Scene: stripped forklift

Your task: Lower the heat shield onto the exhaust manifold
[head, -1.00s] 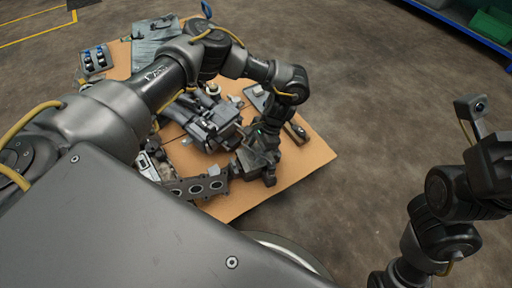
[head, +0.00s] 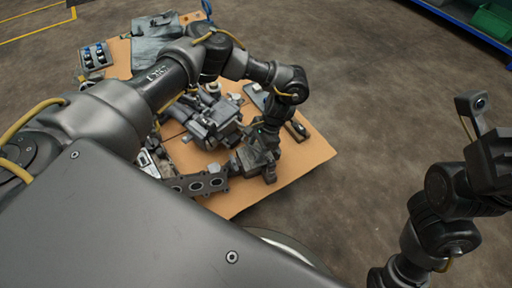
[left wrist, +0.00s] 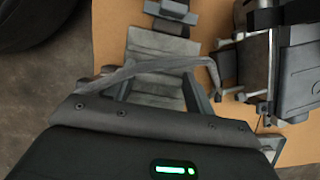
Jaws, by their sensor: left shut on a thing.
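My left gripper (head: 262,167) is low over the front of the board and is shut on a thin, bent grey sheet. In the left wrist view this sheet, which looks like the heat shield (left wrist: 150,67), crosses the jaws nearly edge-on. In the head view my gripper mostly hides it. A dark flange plate with round openings (head: 205,184) lies left of my left gripper. It may belong to the exhaust manifold, but I cannot tell for sure. Contact under the gripper is hidden. My right gripper (head: 496,152) is at the right edge, partly cut off, away from the board.
A grey engine-like assembly (head: 210,120) stands on the tan board (head: 305,165), behind and left of my left gripper. A dark narrow part (head: 297,130) lies right of it. A small tray (head: 95,56) is at far left. The board's front right is bare.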

